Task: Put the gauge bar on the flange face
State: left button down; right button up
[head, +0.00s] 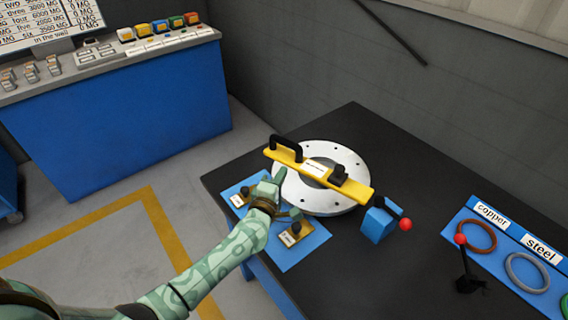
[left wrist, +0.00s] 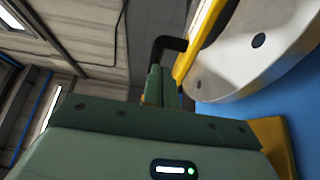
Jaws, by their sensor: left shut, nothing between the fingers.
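The gauge bar (head: 318,169) is yellow, with a black arched handle near its left end, a black knob and a white label. It lies across the round white flange face (head: 341,158), and both ends reach past or near the rim. In the left wrist view, the bar (left wrist: 193,55) and its black handle show beside the flange face (left wrist: 235,60). My left gripper (head: 279,176) is shut and empty, just in front of the bar's left part and left of the flange. Its fingers show in the left wrist view (left wrist: 158,84). My right gripper is out of view.
A blue mat (head: 291,262) with black-knobbed pieces lies under my left wrist. A blue block (head: 376,225) and a red-knobbed lever (head: 467,268) stand to the right. A blue ring board (head: 509,256) lies at far right. The dark table (head: 420,180) is bare between.

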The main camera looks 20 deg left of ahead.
pick_arm(q)
jog(key=s, duration=0.5)
jog(key=shift+s+a+p, duration=0.15)
jog(key=shift+s+p, duration=0.1)
jog(key=shift+p, duration=0.15)
